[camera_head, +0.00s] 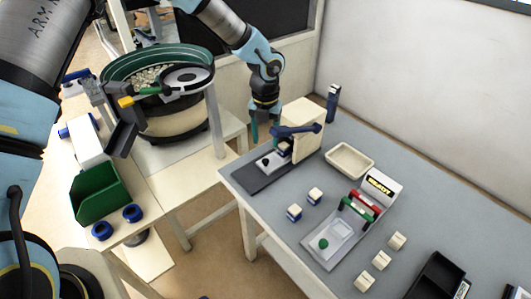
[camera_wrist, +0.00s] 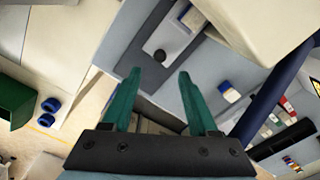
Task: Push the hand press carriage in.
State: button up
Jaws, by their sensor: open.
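The hand press (camera_head: 303,122) is a beige block with a dark blue lever (camera_head: 292,131), standing on a dark grey base at the table's back left corner. Its light carriage (camera_head: 264,164) with a black knob (camera_head: 266,161) sticks out to the front left of the press. My gripper (camera_head: 265,132) is open and empty above the table edge, behind the carriage. It also shows in the wrist view (camera_wrist: 159,73).
A cream tray (camera_head: 349,160), a fixture marked READY (camera_head: 380,187) and several small blocks (camera_head: 315,195) stand to the right. A bowl feeder (camera_head: 165,90) and a green bin (camera_head: 98,194) are on the left bench. A blue upright device (camera_head: 332,102) stands behind the press.

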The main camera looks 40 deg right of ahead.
aim_at(266, 159)
notch_tip(266, 159, down, 8)
jog(key=shift+r+p, duration=0.1)
jog(key=shift+p, duration=0.95)
grip_shut()
jog(key=shift+d, duration=0.1)
dwell(0.6)
